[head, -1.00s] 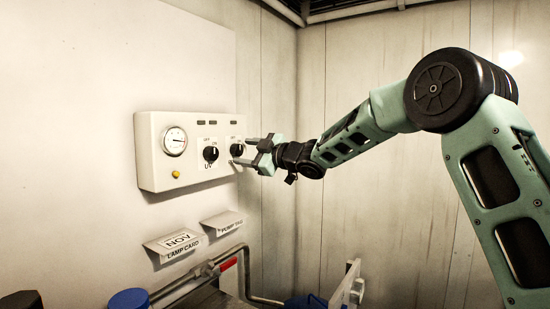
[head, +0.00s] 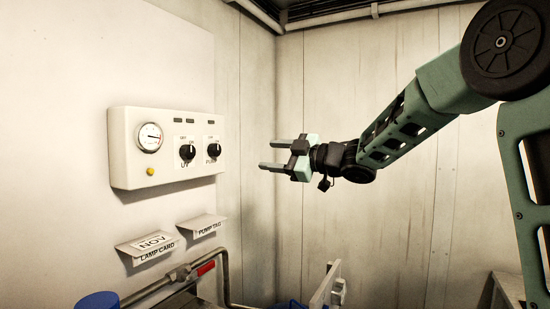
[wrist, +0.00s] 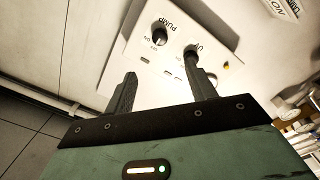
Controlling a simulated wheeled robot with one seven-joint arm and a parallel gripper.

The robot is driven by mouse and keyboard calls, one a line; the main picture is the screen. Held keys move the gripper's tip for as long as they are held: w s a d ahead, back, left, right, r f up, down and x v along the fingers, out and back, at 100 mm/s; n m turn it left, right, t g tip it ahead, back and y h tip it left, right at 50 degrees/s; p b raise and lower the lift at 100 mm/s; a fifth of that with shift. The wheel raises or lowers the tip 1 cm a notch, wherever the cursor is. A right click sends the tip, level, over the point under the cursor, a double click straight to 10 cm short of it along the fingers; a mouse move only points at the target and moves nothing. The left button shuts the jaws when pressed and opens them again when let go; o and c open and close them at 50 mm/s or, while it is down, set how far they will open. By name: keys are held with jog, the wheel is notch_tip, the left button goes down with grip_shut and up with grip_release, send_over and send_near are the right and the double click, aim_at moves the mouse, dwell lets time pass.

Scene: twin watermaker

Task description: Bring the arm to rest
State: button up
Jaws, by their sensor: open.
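My gripper (head: 272,156) is open and empty in the head view, held in the air to the right of the white control panel (head: 128,176) and apart from it. The panel carries a UV knob (head: 187,152), a pump knob (head: 213,150), a round gauge (head: 150,137) and a yellow button (head: 150,171). In the wrist view the two fingers of my gripper (wrist: 163,90) are spread, with the pump knob (wrist: 159,38) and UV knob (wrist: 191,52) beyond them. The left fingertip is clear of the panel in that view.
Below the panel are a lamp card holder (head: 147,247) and a pump tag holder (head: 202,226). A pipe (head: 160,285) with a red handle (head: 206,268) runs lower down, near a blue lid (head: 98,300). The back wall (head: 350,85) behind my arm is bare.

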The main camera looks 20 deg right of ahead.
jog(key=shift+a, duration=0.1)
dwell(0.3)
jog(key=s+a+f+m+g+h, duration=0.3)
jog(key=s+a+f+m, duration=0.15)
jog(key=a+f, duration=0.35)
jog(key=s+a+f+m+g+h, duration=0.2)
jog(key=s+a+f+m+h, duration=0.15)
jog(key=s+a+f, duration=0.4)
jog(key=s+f+g+h, duration=0.1)
jog(key=s+f+g, duration=0.4)
jog(key=s, duration=0.8)
jog(key=s+f+g+h, duration=0.2)
jog(key=s+f+g, duration=0.3)
jog(key=s+f, duration=0.4)
jog(key=s, duration=0.5)
jog(key=shift+s+a+f+m, duration=0.25)
jog(key=shift+a+m, duration=0.05)
jog(key=shift+a, duration=0.1)
